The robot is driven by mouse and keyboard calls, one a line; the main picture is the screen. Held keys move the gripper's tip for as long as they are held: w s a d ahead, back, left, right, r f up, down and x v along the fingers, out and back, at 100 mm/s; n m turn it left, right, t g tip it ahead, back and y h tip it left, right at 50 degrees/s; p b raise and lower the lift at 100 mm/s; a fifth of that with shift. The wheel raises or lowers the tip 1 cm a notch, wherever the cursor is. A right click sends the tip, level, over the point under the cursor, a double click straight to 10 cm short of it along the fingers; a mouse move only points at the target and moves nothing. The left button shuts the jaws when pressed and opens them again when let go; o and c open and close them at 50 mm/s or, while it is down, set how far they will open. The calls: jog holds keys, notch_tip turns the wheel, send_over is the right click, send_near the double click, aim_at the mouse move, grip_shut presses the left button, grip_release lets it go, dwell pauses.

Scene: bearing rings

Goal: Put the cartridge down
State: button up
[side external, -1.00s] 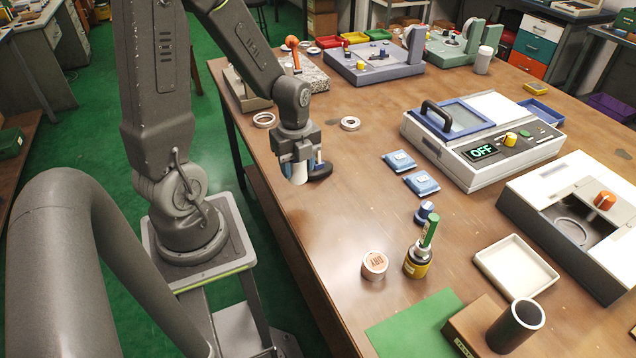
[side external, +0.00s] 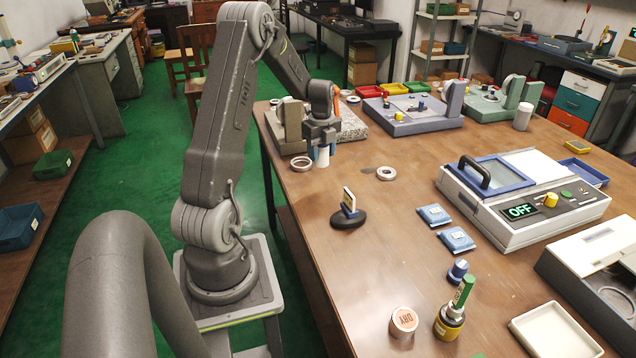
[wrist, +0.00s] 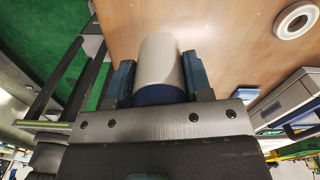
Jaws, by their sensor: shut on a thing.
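My gripper (side external: 321,143) is at the far left part of the table in the side view. It is shut on the cartridge (side external: 322,157), a white cylinder pointing down from the jaws. In the wrist view the cartridge (wrist: 160,58) lies between the two blue fingers of my gripper (wrist: 158,75), and its dark blue end is close to the palm. I cannot tell whether its lower end touches the table.
A metal ring (side external: 301,163) lies left of my gripper and another ring (side external: 386,173) lies right. A black round base with an upright card (side external: 349,202) stands nearer the camera. A speckled block (side external: 348,124) is behind. Brown table (side external: 400,270) lies bare in front.

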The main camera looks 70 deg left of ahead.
jog(key=a+f, duration=0.1)
jog(key=f, duration=0.2)
jog(key=a+f, duration=0.2)
jog(key=f, duration=0.1)
jog(key=a+f, duration=0.1)
jog(key=f, duration=0.2)
jog(key=shift+w+a+f, duration=0.15)
jog(key=shift+w+a, duration=0.15)
jog(key=shift+a, duration=0.1)
jog(key=shift+f, duration=0.1)
jog(key=o, duration=1)
